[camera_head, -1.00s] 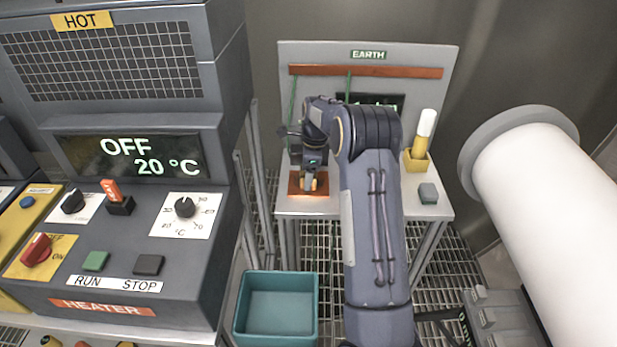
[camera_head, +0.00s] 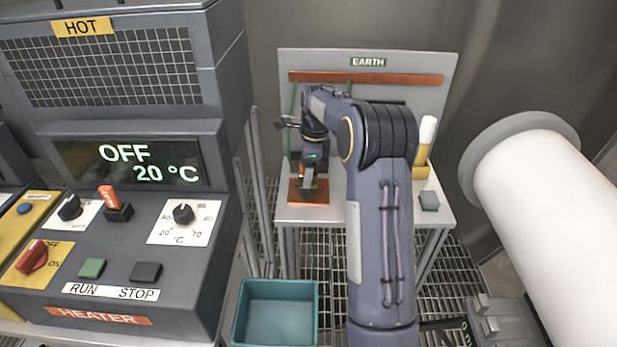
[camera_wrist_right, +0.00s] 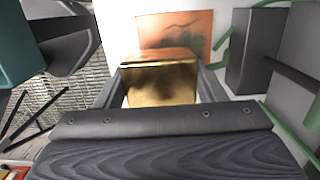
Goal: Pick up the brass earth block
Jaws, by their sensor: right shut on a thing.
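The brass earth block (camera_wrist_right: 160,82) is a shiny gold block in the right wrist view. It sits between the two fingers of my right gripper (camera_wrist_right: 160,92), which is shut on it. In the head view my right gripper (camera_head: 308,187) points down over the copper plate (camera_head: 317,198) on the earth bench; the block is hard to make out there. The copper plate also shows beyond the block in the right wrist view (camera_wrist_right: 190,24). I cannot tell whether a gap separates block and plate. My left gripper is not in view.
The earth bench (camera_head: 390,212) has a back panel with a copper bar (camera_head: 365,77), a yellow holder (camera_head: 421,171) and a small grey block (camera_head: 429,201). A teal bin (camera_head: 277,283) stands below in front. The heater (camera_head: 130,250) is left, a white cylinder (camera_head: 540,200) right.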

